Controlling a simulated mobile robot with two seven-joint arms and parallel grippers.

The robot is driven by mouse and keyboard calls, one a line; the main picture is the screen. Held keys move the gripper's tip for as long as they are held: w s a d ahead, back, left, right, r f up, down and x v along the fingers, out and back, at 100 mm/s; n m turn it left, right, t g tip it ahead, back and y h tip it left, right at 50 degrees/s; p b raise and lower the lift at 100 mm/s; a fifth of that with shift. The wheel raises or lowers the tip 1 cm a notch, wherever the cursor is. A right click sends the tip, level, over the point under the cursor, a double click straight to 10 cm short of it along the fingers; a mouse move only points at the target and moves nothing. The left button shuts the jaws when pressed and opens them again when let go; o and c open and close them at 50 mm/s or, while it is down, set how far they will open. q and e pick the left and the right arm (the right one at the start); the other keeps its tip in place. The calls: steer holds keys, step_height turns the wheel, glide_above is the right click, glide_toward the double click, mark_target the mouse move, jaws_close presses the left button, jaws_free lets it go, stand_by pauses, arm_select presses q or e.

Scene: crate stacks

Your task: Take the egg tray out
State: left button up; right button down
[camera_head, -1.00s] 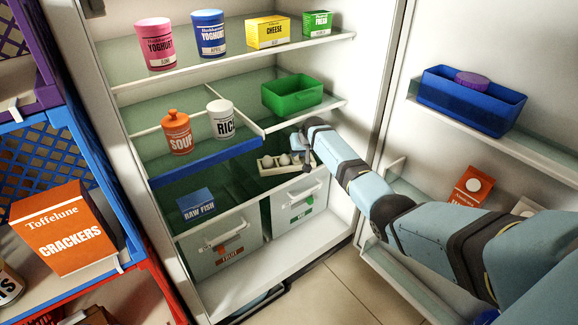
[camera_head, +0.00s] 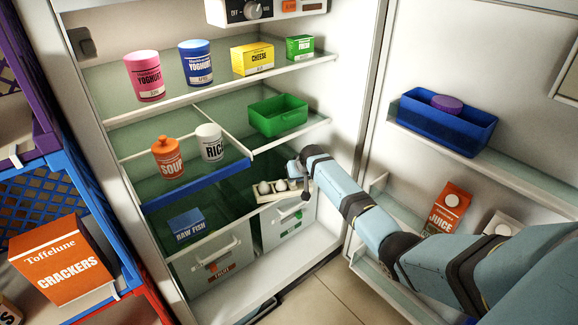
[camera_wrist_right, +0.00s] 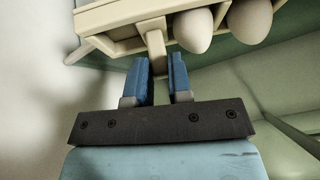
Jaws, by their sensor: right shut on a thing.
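The egg tray (camera_head: 279,195) is a small cream tray with several white eggs, inside the open fridge, below the green bin and above the right-hand drawer. My right gripper (camera_head: 304,179) is at the tray's right end. In the right wrist view, the fingers of my right gripper (camera_wrist_right: 159,64) are shut on a narrow tab at the edge of the egg tray (camera_wrist_right: 127,28); two eggs show beside it. Whether the tray touches the shelf below is hard to tell. My left gripper is not in view.
The fridge door with a blue bin (camera_head: 445,130) and orange juice carton (camera_head: 447,207) stands open at right. The green bin (camera_head: 278,117), soup jar (camera_head: 167,159) and rice jar (camera_head: 209,143) stand on the shelf above. Crates with a crackers box (camera_head: 62,262) are at left.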

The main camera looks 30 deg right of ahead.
arm_select(q)
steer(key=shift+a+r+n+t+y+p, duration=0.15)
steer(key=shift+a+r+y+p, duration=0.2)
steer(key=shift+p, duration=0.4)
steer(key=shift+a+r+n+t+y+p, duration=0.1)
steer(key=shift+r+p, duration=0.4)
steer(key=shift+p, duration=0.3)
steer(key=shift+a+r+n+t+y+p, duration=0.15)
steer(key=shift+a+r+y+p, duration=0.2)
steer(key=shift+p, duration=0.4)
arm_select(e)
steer(key=s, duration=1.2)
steer(key=shift+a, duration=0.15)
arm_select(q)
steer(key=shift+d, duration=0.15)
